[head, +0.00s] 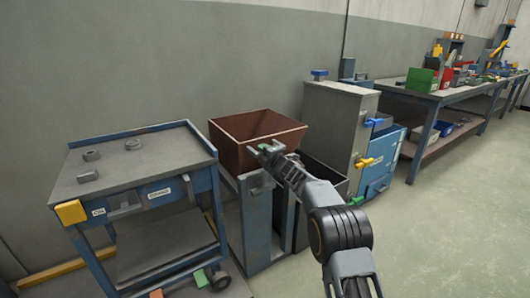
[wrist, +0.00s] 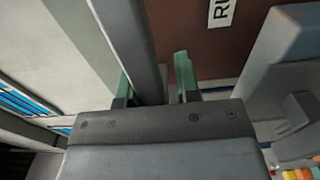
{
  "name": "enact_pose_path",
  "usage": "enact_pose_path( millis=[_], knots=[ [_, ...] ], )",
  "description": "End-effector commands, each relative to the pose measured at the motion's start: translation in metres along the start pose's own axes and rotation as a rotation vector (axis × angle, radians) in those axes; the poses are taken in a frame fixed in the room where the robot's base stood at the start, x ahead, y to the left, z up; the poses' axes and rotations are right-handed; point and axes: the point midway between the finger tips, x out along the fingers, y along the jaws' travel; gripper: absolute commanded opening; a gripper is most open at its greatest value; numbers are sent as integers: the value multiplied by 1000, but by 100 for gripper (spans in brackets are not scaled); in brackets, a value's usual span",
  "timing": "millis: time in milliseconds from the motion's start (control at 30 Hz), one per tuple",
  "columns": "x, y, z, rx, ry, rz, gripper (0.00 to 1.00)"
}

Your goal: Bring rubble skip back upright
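The rubble skip (head: 228,148) is a brown-red, open-topped bin on a grey-blue stand in the head view. I cannot tell exactly how far it tilts. In the wrist view its brown face (wrist: 185,25) shows part of a white label reading "RU". My gripper (head: 266,150) is at the skip's front side. In the wrist view its green fingers (wrist: 155,82) are apart, with a grey bar (wrist: 125,30) running between them. A gap shows between the bar and the right finger, so it does not look clamped. The arm hides part of the skip's front.
A grey-topped cart (head: 130,165) with small parts and a yellow corner block stands left. A grey cabinet (head: 335,120) with blue and yellow handles stands close on the right. A dark open bin (head: 325,172) sits between. Long workbenches (head: 440,95) are behind; the right floor is clear.

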Motion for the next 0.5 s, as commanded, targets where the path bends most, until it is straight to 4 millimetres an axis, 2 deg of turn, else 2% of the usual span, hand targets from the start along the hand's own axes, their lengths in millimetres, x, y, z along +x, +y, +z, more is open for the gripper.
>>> enact_pose_path(
  millis=[33, 167, 500],
  knots=[
    [0, -2, -1, 1, 1, -3, 33],
    [0, 0, 0, 3, 0, 0, 45],
    [-4, 3, 0, 4, 1, 5, 45]
  ],
)
